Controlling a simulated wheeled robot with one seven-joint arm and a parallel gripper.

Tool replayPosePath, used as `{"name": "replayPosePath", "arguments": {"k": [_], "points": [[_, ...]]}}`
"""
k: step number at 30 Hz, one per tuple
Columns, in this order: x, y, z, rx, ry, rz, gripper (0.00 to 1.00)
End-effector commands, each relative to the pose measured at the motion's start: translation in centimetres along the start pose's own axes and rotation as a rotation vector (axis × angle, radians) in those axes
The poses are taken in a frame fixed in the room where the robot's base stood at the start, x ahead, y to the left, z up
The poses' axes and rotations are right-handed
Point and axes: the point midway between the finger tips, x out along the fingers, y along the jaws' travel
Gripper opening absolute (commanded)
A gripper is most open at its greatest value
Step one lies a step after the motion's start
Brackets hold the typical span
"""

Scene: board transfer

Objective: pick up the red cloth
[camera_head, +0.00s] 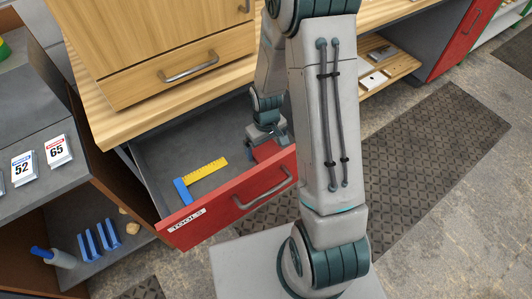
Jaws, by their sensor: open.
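The red cloth (266,151) lies in the open drawer (225,205) labelled TOOLS, near its right end and just behind the red front panel. It shows only as a small red patch, partly hidden by my gripper and the drawer front. My gripper (268,139) is open and points down into the drawer, right over the cloth. The picture is too small to tell whether the fingers touch the cloth. My arm hides the area to the right of it.
A yellow and blue try square (203,177) lies in the drawer left of the cloth. The wooden worktop (150,118) overhangs the drawer's back. A grey shelf (40,175) with number cards stands at left. A patterned mat (440,150) covers the floor at right.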

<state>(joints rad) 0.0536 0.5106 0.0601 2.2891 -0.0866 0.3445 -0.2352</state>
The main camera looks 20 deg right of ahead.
Motion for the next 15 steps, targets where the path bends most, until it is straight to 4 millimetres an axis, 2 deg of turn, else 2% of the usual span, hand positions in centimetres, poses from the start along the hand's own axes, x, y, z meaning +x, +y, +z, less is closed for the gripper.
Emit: {"name": "replayPosePath", "arguments": {"k": [3, 6, 13, 14, 15], "points": [[1.5, 0.0, 0.0, 0.000, -0.002, -0.001, 1.00], [2.1, 0.0, 0.0, 0.000, -0.001, 0.000, 1.00], [2.2, 0.0, 0.0, 0.001, 0.000, 0.000, 1.00], [2.2, 0.0, 0.0, 0.001, 0.000, 0.000, 0.97], [2.2, 0.0, 0.0, 0.001, 0.000, 0.000, 0.86]]}}
